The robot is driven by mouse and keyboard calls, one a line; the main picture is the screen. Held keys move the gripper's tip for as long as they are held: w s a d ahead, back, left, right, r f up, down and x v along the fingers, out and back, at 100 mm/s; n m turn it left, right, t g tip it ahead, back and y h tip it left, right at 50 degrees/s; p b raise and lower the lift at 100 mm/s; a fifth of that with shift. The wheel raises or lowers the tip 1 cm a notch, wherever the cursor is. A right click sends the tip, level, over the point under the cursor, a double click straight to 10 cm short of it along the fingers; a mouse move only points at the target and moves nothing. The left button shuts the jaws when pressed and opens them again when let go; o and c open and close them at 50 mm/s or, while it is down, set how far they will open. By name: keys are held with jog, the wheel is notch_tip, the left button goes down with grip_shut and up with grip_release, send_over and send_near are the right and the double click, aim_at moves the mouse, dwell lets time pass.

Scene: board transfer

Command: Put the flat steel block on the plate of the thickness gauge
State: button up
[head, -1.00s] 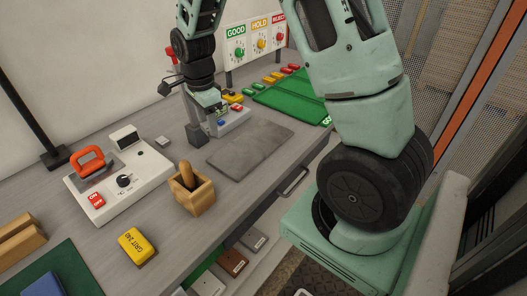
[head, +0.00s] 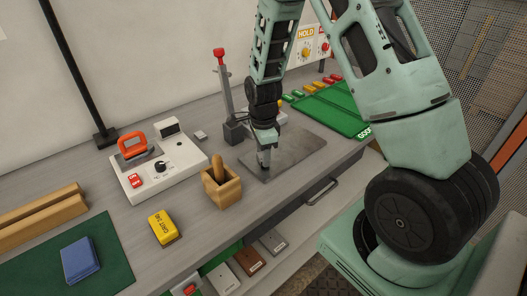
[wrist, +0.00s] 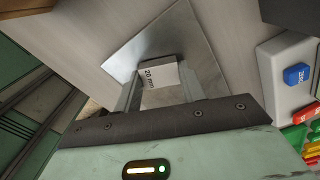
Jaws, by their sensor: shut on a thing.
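The flat steel block (wrist: 158,74), a pale block marked "20 mm", sits between my gripper's fingers in the wrist view. My gripper (head: 264,160) is shut on it, low over the left end of a grey metal slab (head: 300,148). The slab also shows in the wrist view (wrist: 125,65); I cannot tell if the block touches it. A stand with a red top (head: 227,95) and dark base, which looks like the thickness gauge, stands behind and left of my gripper. My arm hides part of that area, and I cannot make out the gauge's plate.
A wooden box (head: 221,190) stands close to the left of my gripper. Further left are a white device (head: 178,165) with an orange handle and a yellow block (head: 164,228). A green mat (head: 335,112) and coloured tags lie behind right. A white button box (wrist: 290,80) is at right in the wrist view.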

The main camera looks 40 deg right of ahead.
jog(key=shift+f, duration=0.2)
jog(key=o, duration=1.1)
notch_tip(320, 180, up, 12)
jog(key=b, duration=0.2)
jog(key=s+a+r+n+y, duration=0.1)
jog(key=s+a+r+n, duration=0.1)
jog(key=s+a+n, duration=0.5)
jog(key=s+a+r+n, duration=0.2)
jog(key=s+a+n, duration=0.2)
jog(key=a+n, duration=0.55)
jog(key=s+a+n, duration=0.8)
jog(key=s+n, duration=0.5)
jog(key=shift+s, duration=0.15)
